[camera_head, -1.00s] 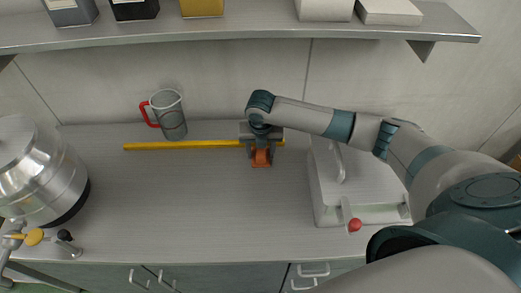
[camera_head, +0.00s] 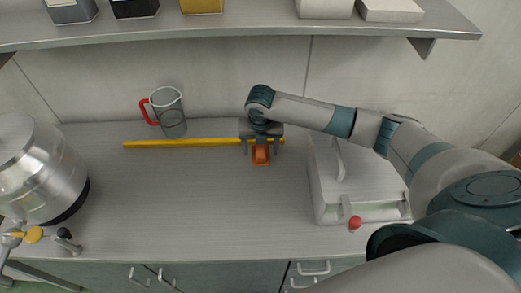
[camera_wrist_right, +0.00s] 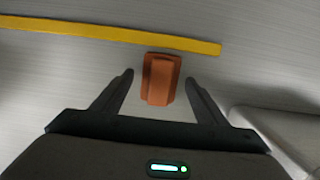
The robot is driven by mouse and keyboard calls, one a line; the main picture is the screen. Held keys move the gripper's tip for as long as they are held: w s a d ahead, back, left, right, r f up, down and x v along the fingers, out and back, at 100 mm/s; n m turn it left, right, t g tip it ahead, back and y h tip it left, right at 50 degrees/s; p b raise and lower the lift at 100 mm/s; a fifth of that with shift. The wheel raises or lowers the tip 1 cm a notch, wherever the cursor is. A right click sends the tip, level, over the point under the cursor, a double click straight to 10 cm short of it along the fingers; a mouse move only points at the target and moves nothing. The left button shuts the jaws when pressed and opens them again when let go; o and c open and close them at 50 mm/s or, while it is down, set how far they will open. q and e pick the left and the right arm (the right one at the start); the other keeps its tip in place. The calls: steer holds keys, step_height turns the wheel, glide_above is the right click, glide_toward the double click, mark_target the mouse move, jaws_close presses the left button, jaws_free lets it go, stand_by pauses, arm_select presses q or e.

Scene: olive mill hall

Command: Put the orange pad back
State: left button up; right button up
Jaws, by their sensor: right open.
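The orange pad (camera_head: 261,156) lies on the grey counter, just in front of a yellow strip (camera_head: 180,143). In the right wrist view the pad (camera_wrist_right: 161,79) is a small orange block with a raised middle, and its far end is close to the yellow strip (camera_wrist_right: 110,33). My right gripper (camera_head: 261,148) is open above the pad. In the wrist view its two fingers (camera_wrist_right: 159,80) stand on either side of the pad, with a gap on each side. My left gripper is not in view.
A clear jug with a red handle (camera_head: 170,113) stands behind the strip at the left. A steel vessel (camera_head: 36,170) with a tap stands at far left. A white machine with a red knob (camera_head: 355,223) is right of the pad. A shelf (camera_head: 240,30) runs above. The counter's front middle is clear.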

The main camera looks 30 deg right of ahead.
mark_target(261, 153)
step_height(261, 153, up, 11)
steer(key=s+b, duration=0.1)
steer(key=b, duration=0.1)
steer(key=shift+s+a, duration=0.25)
steer(key=shift+a, duration=0.1)
steer(key=shift+s+f, duration=0.1)
stand_by(0.4)
